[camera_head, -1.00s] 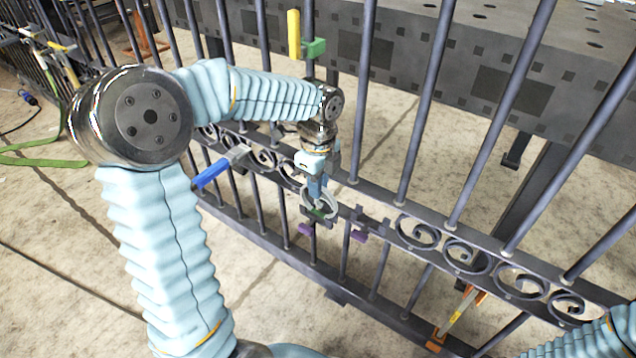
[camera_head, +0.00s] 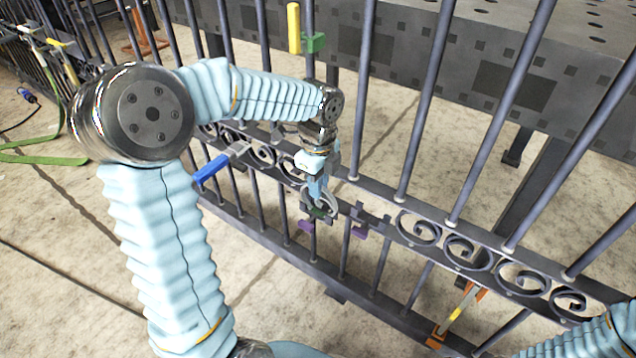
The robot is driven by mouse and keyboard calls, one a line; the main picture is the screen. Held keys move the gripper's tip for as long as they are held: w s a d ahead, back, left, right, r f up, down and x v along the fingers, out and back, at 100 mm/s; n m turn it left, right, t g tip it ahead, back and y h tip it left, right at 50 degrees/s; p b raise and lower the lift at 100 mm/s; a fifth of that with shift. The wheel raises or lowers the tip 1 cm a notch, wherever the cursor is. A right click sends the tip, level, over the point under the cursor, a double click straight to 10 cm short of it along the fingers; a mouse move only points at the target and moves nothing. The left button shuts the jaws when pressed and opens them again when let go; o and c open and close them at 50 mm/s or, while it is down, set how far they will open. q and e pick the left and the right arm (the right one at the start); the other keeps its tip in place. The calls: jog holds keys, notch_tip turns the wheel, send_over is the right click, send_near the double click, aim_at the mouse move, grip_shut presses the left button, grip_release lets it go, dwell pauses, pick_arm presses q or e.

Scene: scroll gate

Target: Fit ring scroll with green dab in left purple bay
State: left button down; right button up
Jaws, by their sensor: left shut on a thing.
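The grey ring scroll (camera_head: 333,201) with its green dab (camera_head: 318,213) is at the gate's middle rail. My left gripper (camera_head: 318,190) is shut on it from above. The ring is right at the left purple bay (camera_head: 306,227), whose purple mark shows just below it. I cannot tell whether the ring is seated in the bay. A second purple bay (camera_head: 360,229) is to the right and looks empty. My right gripper is out of view; only part of my right arm shows at the lower right.
The dark gate (camera_head: 441,105) has upright bars and several scrolls along its middle rail. A blue-handled clamp (camera_head: 212,169), a yellow and green clamp (camera_head: 294,28) and an orange clamp (camera_head: 455,317) are on it. A dark perforated table (camera_head: 420,50) stands behind.

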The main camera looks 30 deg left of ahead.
pick_arm(q)
jog(key=c, duration=1.1)
grip_release()
notch_tip(320, 180, up, 14)
jog(key=p, duration=0.3)
jog(key=shift+f, duration=0.15)
